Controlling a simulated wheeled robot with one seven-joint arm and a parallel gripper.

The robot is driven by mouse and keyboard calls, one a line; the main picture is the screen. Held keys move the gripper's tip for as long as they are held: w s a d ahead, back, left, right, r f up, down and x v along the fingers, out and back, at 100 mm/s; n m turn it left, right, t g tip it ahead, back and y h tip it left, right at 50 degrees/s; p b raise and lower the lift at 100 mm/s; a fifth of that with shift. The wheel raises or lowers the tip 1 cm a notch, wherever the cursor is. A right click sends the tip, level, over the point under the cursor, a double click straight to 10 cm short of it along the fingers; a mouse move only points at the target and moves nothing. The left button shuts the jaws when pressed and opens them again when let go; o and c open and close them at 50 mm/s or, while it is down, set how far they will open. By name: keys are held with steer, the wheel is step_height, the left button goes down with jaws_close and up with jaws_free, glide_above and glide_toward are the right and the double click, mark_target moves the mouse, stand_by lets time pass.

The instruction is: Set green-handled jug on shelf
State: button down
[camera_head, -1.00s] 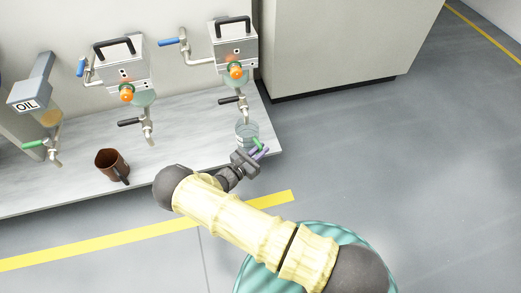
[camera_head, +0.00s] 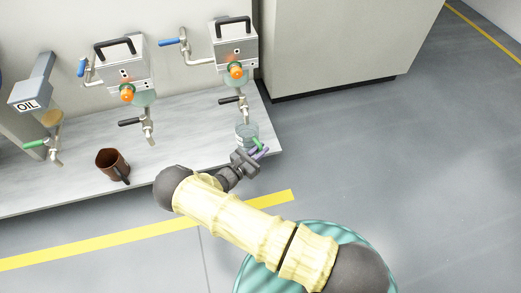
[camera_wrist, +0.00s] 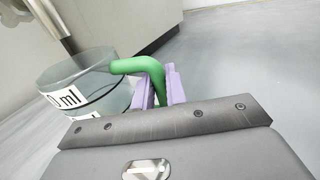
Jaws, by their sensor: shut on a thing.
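The green-handled jug (camera_head: 246,132) is a clear, see-through vessel at the right end of the grey shelf (camera_head: 195,130), close under the right-hand tap. In the wrist view the jug (camera_wrist: 95,88) shows a white label ending in "ml" and looks tilted in the picture. Its green handle (camera_wrist: 140,66) reaches between the purple fingers. My gripper (camera_head: 259,151) is shut on that handle at the shelf's front right corner; it also shows in the wrist view (camera_wrist: 160,88). I cannot tell whether the jug's base touches the shelf.
A brown mug (camera_head: 112,165) stands on the shelf to the left. Taps (camera_head: 148,128) hang from two grey units above the shelf, and an oil dispenser (camera_head: 35,95) is at far left. A large cabinet (camera_head: 340,45) stands behind right. The floor at right is clear.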

steer(key=shift+f, duration=0.3)
steer(key=c, duration=1.3)
jaws_free()
steer(key=shift+c, duration=0.2)
steer(key=p+v, duration=0.5)
steer(key=v, duration=1.2)
steer(key=shift+s+p, duration=0.2)
steer(key=shift+p, duration=0.1)
steer(key=shift+a+r, duration=0.1)
steer(key=shift+a, duration=0.05)
